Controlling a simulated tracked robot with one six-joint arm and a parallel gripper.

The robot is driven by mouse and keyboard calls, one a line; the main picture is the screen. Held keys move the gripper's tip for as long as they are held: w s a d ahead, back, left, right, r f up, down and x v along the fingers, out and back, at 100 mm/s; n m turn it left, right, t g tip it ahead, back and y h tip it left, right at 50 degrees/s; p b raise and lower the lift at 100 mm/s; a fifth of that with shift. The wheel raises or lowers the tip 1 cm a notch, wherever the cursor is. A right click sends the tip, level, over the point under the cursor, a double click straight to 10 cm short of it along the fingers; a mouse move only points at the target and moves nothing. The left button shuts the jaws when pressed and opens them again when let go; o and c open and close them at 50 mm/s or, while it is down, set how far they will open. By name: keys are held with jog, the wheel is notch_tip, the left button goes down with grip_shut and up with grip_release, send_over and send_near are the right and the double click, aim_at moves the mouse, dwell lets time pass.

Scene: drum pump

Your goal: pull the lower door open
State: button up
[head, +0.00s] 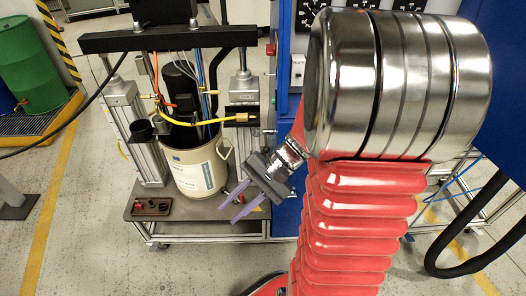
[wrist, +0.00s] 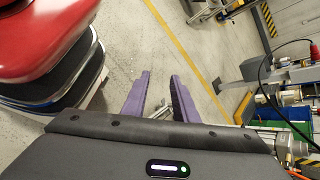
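A blue cabinet (head: 286,216) stands behind my arm in the head view. Its lower front is mostly hidden by my red and chrome arm, and I cannot make out the lower door's edges or handle. My gripper (head: 228,212) has two purple fingers, spread apart with nothing between them. It is to the left of the cabinet's visible lower blue part, above the front of the pump's platform. In the wrist view my gripper (wrist: 160,76) is also open and empty, with grey floor beyond it. No cabinet door is recognisable there.
The drum pump frame with a cream drum (head: 198,172) stands left of my gripper on a grey platform (head: 190,230). A small dark red tray (head: 151,207) lies on it. A green barrel (head: 28,62) stands far left. A black hose loops at the right. Floor at lower left is clear.

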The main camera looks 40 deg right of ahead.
jog(key=w+d+f+m+t, duration=0.2)
jog(key=d+f+m+t, duration=0.1)
jog(key=d+m+t, duration=0.3)
jog(key=w+d+f+m+t, duration=0.2)
jog(key=d+f+m+t, duration=0.2)
jog(key=d+m, duration=0.3)
jog(key=s+d+f+m+t+h, duration=0.3)
jog(key=d+f+m+h, duration=0.2)
jog(key=d, duration=0.2)
jog(key=s+d+f+m+t+h, duration=0.2)
jog(key=d+f+m+h, duration=0.3)
jog(key=d, duration=0.3)
jog(key=shift+s+m+t, duration=0.3)
jog(key=shift+s+t, duration=0.1)
jog(key=shift+s, duration=0.4)
jog(key=shift+d+f, duration=0.1)
jog(key=w, duration=1.4)
jog(key=shift+c, duration=0.2)
